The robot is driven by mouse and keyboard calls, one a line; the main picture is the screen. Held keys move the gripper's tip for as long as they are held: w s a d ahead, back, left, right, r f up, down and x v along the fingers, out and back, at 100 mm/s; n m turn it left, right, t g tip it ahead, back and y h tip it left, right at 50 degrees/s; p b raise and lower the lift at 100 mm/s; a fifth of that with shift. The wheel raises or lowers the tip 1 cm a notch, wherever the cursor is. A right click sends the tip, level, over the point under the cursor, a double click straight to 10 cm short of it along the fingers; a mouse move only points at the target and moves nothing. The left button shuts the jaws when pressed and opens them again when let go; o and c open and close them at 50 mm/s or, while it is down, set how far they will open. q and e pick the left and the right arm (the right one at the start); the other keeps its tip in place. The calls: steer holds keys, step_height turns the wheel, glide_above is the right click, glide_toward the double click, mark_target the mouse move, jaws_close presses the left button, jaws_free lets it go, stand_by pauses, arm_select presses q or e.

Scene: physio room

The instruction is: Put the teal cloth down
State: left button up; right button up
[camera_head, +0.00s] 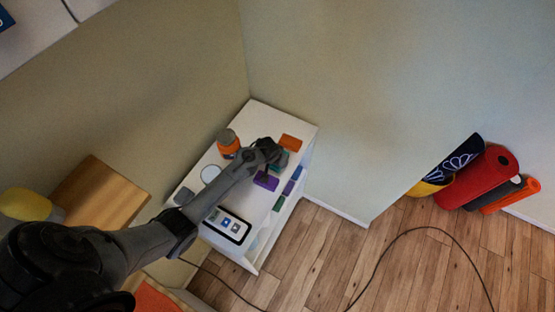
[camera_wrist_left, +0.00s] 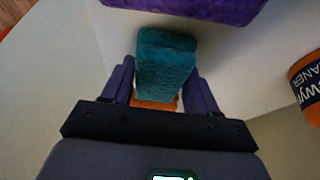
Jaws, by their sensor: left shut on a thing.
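The teal cloth (camera_wrist_left: 166,62) is a folded block between the two fingers of my left gripper (camera_wrist_left: 162,84) in the left wrist view. The gripper is shut on it. In the head view my left gripper (camera_head: 274,156) is over the far part of the white cabinet top (camera_head: 262,112), and a little of the teal cloth (camera_head: 284,160) shows beside it. I cannot tell whether the cloth touches the surface. A purple cloth (camera_head: 266,181) lies just nearer, and an orange cloth (camera_head: 291,143) lies just beyond. My right gripper is not in view.
An orange bottle with a grey cap (camera_head: 228,145) stands left of the gripper. A white round item (camera_head: 210,174) and a phone-like device (camera_head: 228,225) are also on the top. Rolled mats (camera_head: 483,176) lean at the right wall. A cable crosses the wooden floor (camera_head: 340,262).

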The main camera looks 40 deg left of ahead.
arm_select(q)
steer(key=shift+f, duration=0.15)
steer(key=o, duration=1)
steer(key=shift+s+r, duration=0.15)
steer(key=shift+r, duration=0.45)
steer(key=shift+p+v, duration=0.95)
steer(key=shift+v, duration=4.6)
